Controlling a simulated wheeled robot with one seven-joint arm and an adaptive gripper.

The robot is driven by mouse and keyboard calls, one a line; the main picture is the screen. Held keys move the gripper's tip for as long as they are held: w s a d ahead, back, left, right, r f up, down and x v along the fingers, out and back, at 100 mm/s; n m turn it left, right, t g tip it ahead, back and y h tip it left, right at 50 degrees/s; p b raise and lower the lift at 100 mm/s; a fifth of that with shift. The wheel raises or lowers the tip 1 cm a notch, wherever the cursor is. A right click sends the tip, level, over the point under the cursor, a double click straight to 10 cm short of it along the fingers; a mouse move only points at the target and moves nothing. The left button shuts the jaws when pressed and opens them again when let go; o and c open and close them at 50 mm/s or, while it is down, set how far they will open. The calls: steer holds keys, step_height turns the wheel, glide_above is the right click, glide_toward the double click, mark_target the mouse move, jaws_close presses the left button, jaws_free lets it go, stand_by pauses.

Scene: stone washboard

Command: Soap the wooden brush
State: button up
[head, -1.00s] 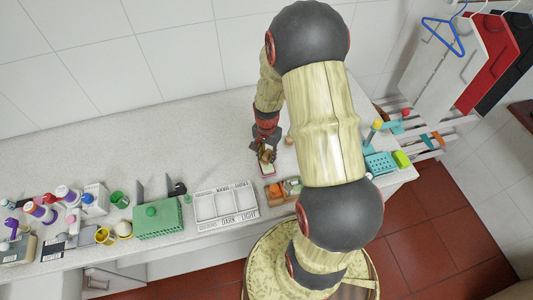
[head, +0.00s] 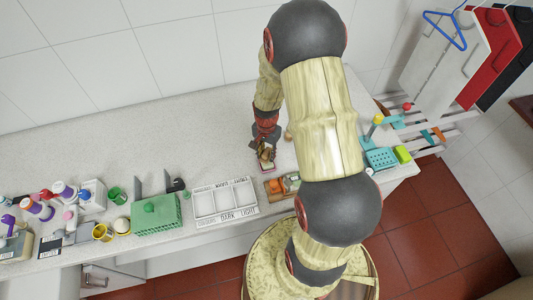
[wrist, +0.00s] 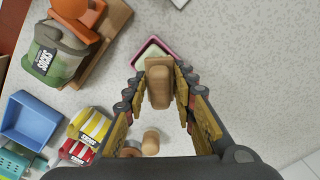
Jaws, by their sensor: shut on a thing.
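The wooden brush (wrist: 159,88) is held between the fingertips of my gripper (wrist: 158,84), which is shut on it in the wrist view. A pink-rimmed dish (wrist: 178,62) with a pale soap-like surface lies at the tip of the brush. The brush end overlaps the dish in the picture. Whether its bristles touch the soap is hidden. In the head view my gripper (head: 265,150) is low over the counter, and part of the pink dish (head: 267,168) shows below it.
In the wrist view, a wooden tray (wrist: 108,48) with a socks bag (wrist: 58,52) stands at upper left. A blue bin (wrist: 26,120) is at left. Small wooden pieces (wrist: 150,143) lie near the fingers.

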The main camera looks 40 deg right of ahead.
steer(key=shift+f+b, duration=0.35)
steer(key=shift+f, duration=0.2)
stand_by(1.4)
steer(key=shift+r+p, duration=2.4)
steer(key=shift+r, duration=1.2)
steer(key=shift+a+f, duration=0.1)
